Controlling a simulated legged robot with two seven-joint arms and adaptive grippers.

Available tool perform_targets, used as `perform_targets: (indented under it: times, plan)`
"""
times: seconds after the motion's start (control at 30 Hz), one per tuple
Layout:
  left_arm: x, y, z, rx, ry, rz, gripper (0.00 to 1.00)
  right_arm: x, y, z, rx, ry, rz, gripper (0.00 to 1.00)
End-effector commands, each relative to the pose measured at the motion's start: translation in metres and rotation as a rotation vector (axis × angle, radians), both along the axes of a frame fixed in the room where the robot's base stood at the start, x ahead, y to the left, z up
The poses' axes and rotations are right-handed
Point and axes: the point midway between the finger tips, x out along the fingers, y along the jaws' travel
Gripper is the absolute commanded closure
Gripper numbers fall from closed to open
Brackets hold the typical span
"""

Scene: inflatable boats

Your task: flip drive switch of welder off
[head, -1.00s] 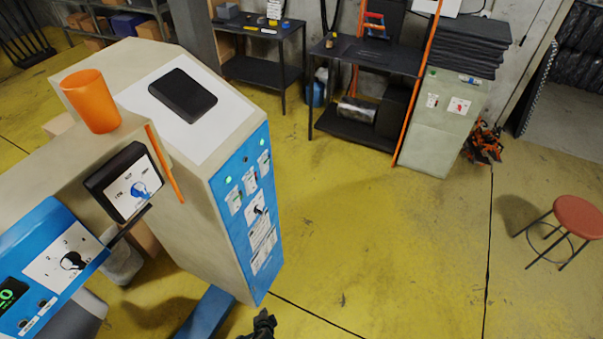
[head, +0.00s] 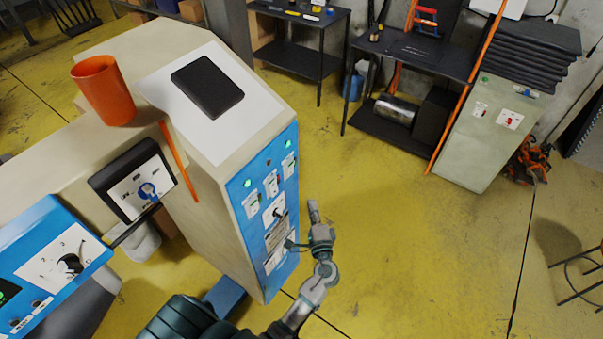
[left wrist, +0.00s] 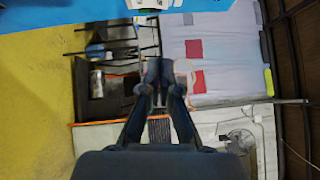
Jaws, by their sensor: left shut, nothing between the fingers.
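The welder (head: 235,225) is a tall beige machine at the left of the head view, with a blue side panel (head: 257,190). The panel carries several small switches, green lights and a black-handled switch (head: 278,213) on a white plate; the labels are too small to read. My left gripper (head: 314,213) is beside the panel's right edge, level with the black-handled switch, shut and empty. In the left wrist view its fingers (left wrist: 160,72) are together, and part of the blue panel (left wrist: 60,15) crosses the top. My right gripper is not in view.
A black shelf table (head: 415,55) and a grey-green cabinet (head: 482,130) stand behind. The yellow floor between is open.

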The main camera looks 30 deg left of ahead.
Motion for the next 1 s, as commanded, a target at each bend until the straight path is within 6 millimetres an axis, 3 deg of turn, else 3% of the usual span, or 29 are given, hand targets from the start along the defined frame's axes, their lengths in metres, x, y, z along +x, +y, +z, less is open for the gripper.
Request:
perform_targets:
  times: [0.27,0.7,1.0]
  plan:
    - [0.01,0.008,0.001,0.0,0.0,-0.002,1.0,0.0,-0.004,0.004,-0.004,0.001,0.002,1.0]
    - [0.077,0.065,0.01,0.001,0.001,-0.001,1.0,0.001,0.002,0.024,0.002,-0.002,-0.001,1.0]
    - [0.08,0.1,0.013,-0.001,0.002,-0.002,1.0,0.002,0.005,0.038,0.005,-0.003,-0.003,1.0]
